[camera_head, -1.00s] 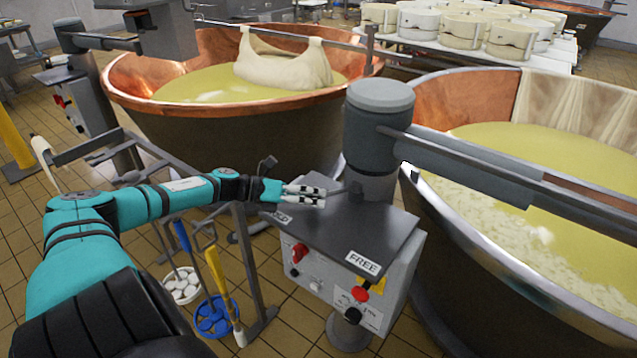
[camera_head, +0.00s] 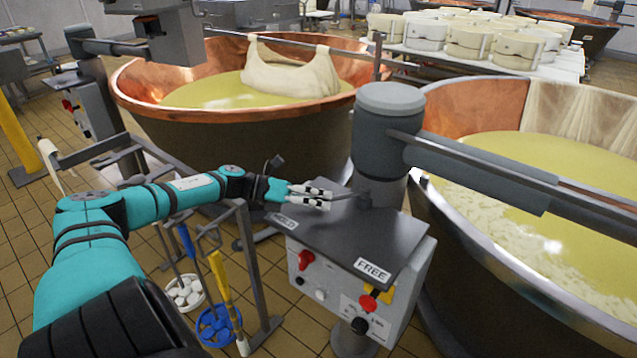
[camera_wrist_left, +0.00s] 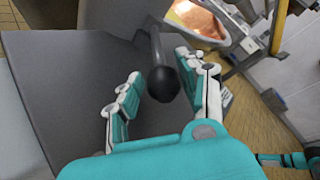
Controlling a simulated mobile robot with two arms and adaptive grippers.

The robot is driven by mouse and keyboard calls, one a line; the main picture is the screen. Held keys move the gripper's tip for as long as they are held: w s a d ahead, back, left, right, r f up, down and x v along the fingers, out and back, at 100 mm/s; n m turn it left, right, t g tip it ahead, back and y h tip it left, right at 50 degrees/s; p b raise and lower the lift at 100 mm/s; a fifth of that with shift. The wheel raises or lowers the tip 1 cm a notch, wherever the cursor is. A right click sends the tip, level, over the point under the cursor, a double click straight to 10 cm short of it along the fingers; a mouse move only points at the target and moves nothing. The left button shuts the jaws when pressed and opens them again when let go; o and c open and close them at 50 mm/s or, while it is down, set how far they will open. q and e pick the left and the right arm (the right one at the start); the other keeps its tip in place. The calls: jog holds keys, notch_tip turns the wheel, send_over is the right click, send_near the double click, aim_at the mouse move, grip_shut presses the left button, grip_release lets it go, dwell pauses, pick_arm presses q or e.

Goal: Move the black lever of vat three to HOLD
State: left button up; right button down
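The black lever (camera_wrist_left: 161,80) has a round knob and a short rod. In the left wrist view it lies between the two fingers of my left gripper (camera_wrist_left: 160,68), with a gap on the left finger's side; contact on the right finger's side is unclear. In the head view the left gripper (camera_head: 326,198) is over the dark top plate, at the outer end of the lever's rod (camera_head: 347,195); its fingers hide the knob. The HOLD label (camera_head: 284,222) is near the plate's left edge, partly hard to read. The FREE label (camera_head: 372,270) is at the front edge. My right gripper is out of view.
A thick grey column (camera_head: 380,135) rises behind the lever, with a beam going right over a copper vat (camera_head: 470,110). Another vat (camera_head: 240,130) stands behind my left arm. The control box (camera_head: 340,285) has red and black knobs. Long-handled tools (camera_head: 218,275) stand below the arm.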

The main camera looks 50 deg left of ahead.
pick_arm(q)
jog(key=shift+s+a, duration=0.2)
jog(key=shift+s, duration=0.1)
jog(key=v, duration=0.5)
jog(key=shift+s+a, duration=0.1)
jog(key=shift+v, duration=3)
jog(key=shift+r, duration=0.1)
